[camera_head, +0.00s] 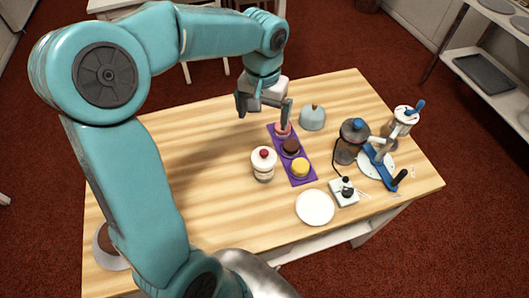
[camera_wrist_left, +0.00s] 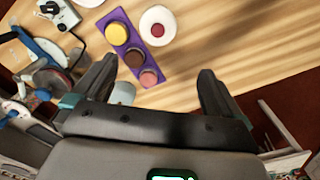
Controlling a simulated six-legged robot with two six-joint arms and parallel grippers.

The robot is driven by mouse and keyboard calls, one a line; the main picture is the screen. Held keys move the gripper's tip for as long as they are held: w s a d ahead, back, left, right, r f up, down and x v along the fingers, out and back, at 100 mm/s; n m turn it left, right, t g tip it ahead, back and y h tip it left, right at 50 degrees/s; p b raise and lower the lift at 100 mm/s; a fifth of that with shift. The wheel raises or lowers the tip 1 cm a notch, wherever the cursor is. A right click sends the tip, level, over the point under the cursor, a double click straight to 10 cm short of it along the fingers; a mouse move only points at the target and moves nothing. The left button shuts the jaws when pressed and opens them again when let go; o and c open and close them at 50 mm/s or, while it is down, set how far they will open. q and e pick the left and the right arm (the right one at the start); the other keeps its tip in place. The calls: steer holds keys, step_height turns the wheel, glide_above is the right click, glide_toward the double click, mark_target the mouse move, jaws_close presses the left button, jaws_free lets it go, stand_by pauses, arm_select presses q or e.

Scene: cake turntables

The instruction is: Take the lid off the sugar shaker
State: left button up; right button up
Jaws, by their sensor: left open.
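A pale jar (camera_head: 263,174) with a white lid and red knob (camera_head: 264,154) stands upright left of a purple tray; it looks like the sugar shaker, lid on. The wrist view shows this jar from above, its red knob (camera_wrist_left: 157,30) in the middle of a white round top. My left gripper (camera_head: 263,107) is open and empty, above the table beyond the jar and near the far end of the tray. In the wrist view its two fingers (camera_wrist_left: 157,70) are spread wide, touching nothing I can see. My right gripper is not in view.
The purple tray (camera_head: 279,147) holds pink, brown and yellow cakes. A pale blue dome (camera_head: 312,119) stands right of it. A dark jar (camera_head: 346,154), blue-levered turntable (camera_head: 371,170), small switch box (camera_head: 341,197) and white plate (camera_head: 315,207) fill the right. The table's left (camera_head: 190,150) is clear.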

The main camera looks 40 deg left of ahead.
mark_target(265, 150)
arm_select(q)
steer(key=f, duration=0.9)
steer(key=shift+s+d+f, duration=0.15)
steer(key=shift+d+f, duration=0.05)
steer(key=shift+s+d+f, duration=0.1)
steer(key=shift+f, duration=0.1)
step_height(265, 150, down, 5)
steer(key=shift+d+r+p, duration=0.1)
steer(key=shift+p, duration=0.5)
steer(key=shift+r, duration=0.1)
steer(key=shift+c, duration=0.3)
steer(key=c, duration=0.9)
